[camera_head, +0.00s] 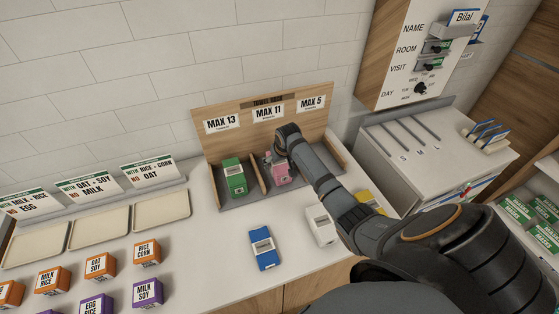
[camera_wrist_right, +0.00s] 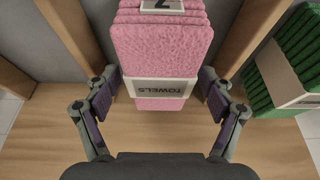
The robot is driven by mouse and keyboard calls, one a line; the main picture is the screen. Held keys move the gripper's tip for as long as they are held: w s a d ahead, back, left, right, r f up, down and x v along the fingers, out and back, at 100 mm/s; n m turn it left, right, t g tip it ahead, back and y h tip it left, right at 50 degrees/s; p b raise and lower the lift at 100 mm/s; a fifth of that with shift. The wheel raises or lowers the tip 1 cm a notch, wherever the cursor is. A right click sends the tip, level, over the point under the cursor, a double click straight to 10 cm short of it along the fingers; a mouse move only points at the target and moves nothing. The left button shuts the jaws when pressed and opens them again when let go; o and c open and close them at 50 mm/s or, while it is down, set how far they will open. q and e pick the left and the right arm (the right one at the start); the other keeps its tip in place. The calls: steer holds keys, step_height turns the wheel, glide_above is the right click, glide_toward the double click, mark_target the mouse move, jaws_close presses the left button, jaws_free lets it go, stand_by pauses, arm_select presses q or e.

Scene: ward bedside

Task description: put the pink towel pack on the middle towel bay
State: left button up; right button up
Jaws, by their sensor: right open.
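The pink towel pack (camera_head: 281,175) stands in the middle bay of the wooden towel rack (camera_head: 208,147), under the "MAX 11" sign. The wrist view shows the pink pack (camera_wrist_right: 162,40) with its white "TOWELS" band, between two wooden dividers. My right gripper (camera_head: 275,158) is at this bay, partly hidden by its own arm in the head view. In the wrist view its open fingers (camera_wrist_right: 160,100) are on either side of the pack, with small gaps visible. My left gripper is out of view.
A green towel pack (camera_head: 234,178) stands in the left bay. My right arm covers much of the right bay. A blue pack (camera_head: 263,249), a white pack (camera_head: 320,226) and a partly hidden yellow pack (camera_head: 369,200) lie on the counter. Trays (camera_head: 162,211) and labelled boxes are at the left.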

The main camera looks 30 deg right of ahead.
steer(key=b+v, duration=0.1)
steer(key=v, duration=1.1)
steer(key=shift+b, duration=0.35)
